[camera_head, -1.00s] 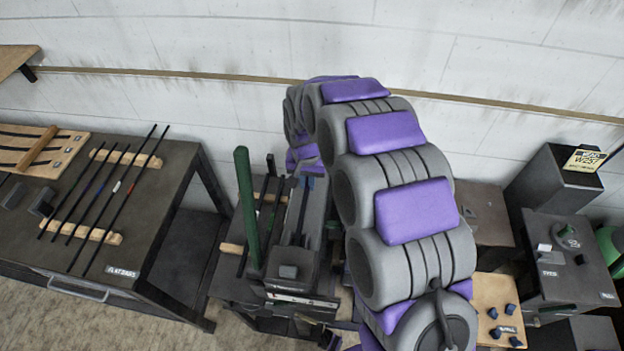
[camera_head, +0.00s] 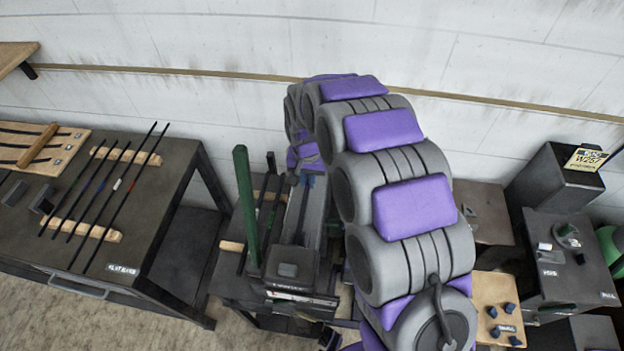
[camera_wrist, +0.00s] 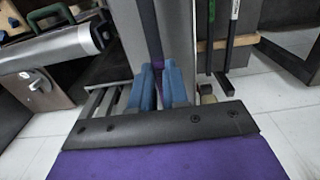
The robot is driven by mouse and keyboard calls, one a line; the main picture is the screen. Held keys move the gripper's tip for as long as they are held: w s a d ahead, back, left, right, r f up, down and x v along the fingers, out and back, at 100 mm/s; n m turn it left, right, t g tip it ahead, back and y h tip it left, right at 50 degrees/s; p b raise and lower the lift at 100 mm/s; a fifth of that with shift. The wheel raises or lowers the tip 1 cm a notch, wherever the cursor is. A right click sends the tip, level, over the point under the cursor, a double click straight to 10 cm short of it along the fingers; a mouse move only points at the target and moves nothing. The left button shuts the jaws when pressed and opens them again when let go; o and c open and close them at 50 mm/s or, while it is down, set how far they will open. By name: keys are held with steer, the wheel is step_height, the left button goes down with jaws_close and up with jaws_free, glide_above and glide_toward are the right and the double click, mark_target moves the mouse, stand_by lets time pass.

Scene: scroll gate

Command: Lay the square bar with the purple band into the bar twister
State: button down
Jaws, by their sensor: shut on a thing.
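The square bar with the purple band (camera_wrist: 158,64) is dark and runs away from my gripper in the wrist view. My gripper (camera_wrist: 160,78) has blue fingers and is shut on this bar close to the purple band. The bar twister (camera_head: 290,268) is the grey machine with a green upright lever (camera_head: 245,205) in the head view. My gripper's blue tips (camera_head: 318,180) show over its far part, partly hidden by my arm. The bar lies along the grey bed (camera_wrist: 182,35). I cannot tell whether it touches the bed.
On the left table (camera_head: 165,210), several bars lie across wooden rests (camera_head: 85,228). A wooden board with blue knobs (camera_head: 497,300) and dark machines (camera_head: 570,262) are at right. The wall is behind.

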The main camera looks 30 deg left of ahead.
steer(key=shift+f, duration=0.2)
stand_by(0.3)
steer(key=c, duration=1.1)
jaws_free()
steer(key=shift+o, duration=0.2)
step_height(320, 180, up, 17)
steer(key=shift+s+r, duration=0.15)
steer(key=shift+r, duration=0.05)
steer(key=shift+d, duration=0.1)
